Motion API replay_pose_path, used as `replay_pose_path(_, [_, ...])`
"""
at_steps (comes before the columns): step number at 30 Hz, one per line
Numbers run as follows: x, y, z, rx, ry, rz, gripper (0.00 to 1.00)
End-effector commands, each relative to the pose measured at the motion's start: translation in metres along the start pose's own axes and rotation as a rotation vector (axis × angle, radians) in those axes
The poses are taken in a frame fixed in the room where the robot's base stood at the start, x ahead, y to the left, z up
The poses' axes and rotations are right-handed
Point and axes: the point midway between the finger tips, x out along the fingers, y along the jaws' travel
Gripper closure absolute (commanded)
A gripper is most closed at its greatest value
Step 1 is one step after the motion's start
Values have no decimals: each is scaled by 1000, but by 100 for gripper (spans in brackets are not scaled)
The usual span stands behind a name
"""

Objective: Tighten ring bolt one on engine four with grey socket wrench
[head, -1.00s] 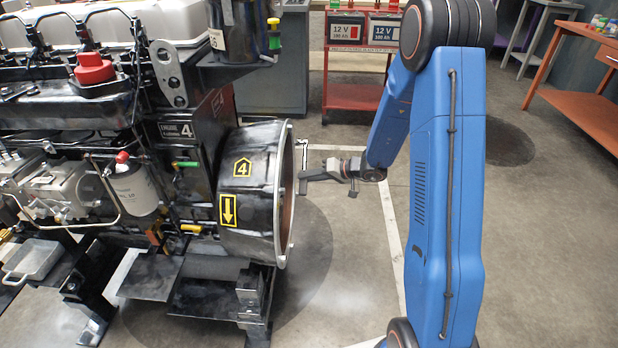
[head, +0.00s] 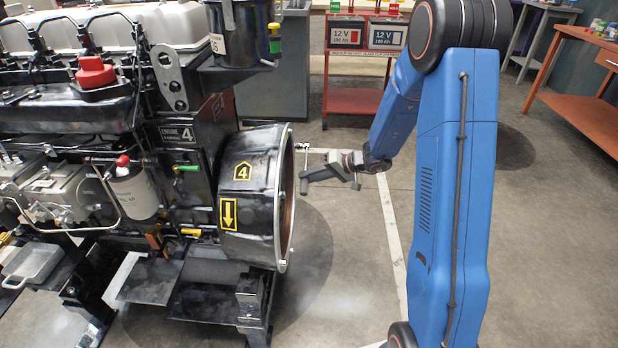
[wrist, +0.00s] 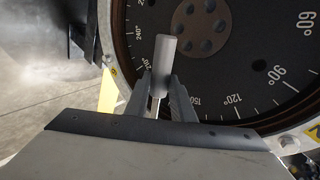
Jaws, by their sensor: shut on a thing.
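Engine four (head: 180,135) stands at the left in the head view, with a "4" on its block and on its round black housing (head: 258,190). My gripper (head: 345,168) is just right of the housing's open ring face, with a gap between. It is shut on the grey socket wrench (head: 318,174). In the wrist view, my gripper's fingers (wrist: 158,100) close on the wrench's thin shaft, and its grey cylindrical handle (wrist: 165,55) sticks up beyond them. Behind it is the dark dial disc (wrist: 225,60) with degree marks, inside the ring. Which bolt is ring bolt one I cannot tell.
Bolt heads show on the ring's rim, one at the lower right (wrist: 288,142) and one at the left (wrist: 107,59). A red battery cart (head: 352,100) stands behind. An orange table (head: 590,110) is at the right.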

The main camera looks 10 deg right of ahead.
Motion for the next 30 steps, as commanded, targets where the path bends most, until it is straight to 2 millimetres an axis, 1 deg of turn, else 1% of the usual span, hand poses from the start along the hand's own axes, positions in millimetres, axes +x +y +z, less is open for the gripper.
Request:
replay_pose_path(18, [-12, 8, -1, 0, 2, 0, 100])
replay_pose_path(30, [-38, 25, -1, 0, 2, 1, 100])
